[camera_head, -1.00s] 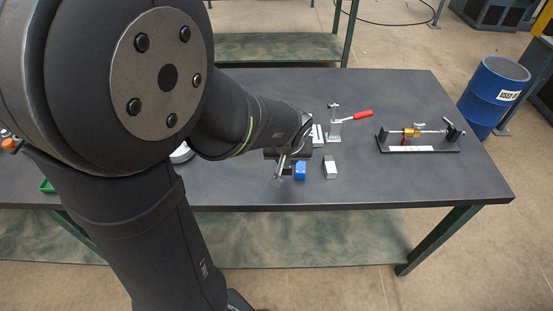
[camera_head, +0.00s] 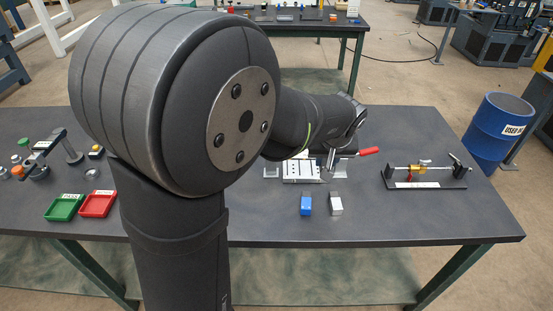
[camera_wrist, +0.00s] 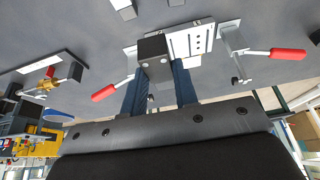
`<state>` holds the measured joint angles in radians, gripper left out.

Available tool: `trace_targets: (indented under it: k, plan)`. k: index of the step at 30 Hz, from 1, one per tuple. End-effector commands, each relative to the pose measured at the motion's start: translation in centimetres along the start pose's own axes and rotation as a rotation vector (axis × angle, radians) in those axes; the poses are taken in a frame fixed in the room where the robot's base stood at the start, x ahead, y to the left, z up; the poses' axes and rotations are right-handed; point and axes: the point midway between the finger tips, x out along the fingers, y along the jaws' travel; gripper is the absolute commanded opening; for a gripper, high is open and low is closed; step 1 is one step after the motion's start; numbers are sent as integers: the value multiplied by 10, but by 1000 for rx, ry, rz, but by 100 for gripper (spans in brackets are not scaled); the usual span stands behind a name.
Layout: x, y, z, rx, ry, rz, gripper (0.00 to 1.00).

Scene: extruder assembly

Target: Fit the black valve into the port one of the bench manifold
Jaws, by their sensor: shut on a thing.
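My gripper (camera_wrist: 158,78) is shut on a dark block-shaped part, the black valve (camera_wrist: 153,50), held between its two blue-grey fingers in the wrist view. In the head view my gripper (camera_head: 332,160) is over the right end of a light metal block with dark slots, which looks like the bench manifold (camera_head: 299,172). In the wrist view the manifold (camera_wrist: 193,42) shows just behind and to the right of the valve. The valve overlaps its left end in that picture; I cannot tell whether they touch. Port one cannot be made out.
Red-handled clamps (camera_wrist: 275,53) flank the metal block. A blue block (camera_head: 306,206) and a silver block (camera_head: 335,205) stand in front. A black-based fixture with a brass part (camera_head: 424,177) is at right. Green (camera_head: 64,208) and red (camera_head: 97,204) trays lie left.

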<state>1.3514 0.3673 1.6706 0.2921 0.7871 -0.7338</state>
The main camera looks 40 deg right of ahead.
Motion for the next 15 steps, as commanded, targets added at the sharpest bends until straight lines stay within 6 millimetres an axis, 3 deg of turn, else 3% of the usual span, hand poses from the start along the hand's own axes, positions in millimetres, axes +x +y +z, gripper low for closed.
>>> trace_targets:
  k: [6,15]
  plan:
    - [13,-1,-26,-8,-2,-3,1]
    - [67,-47,-53,-11,-4,-5,1]
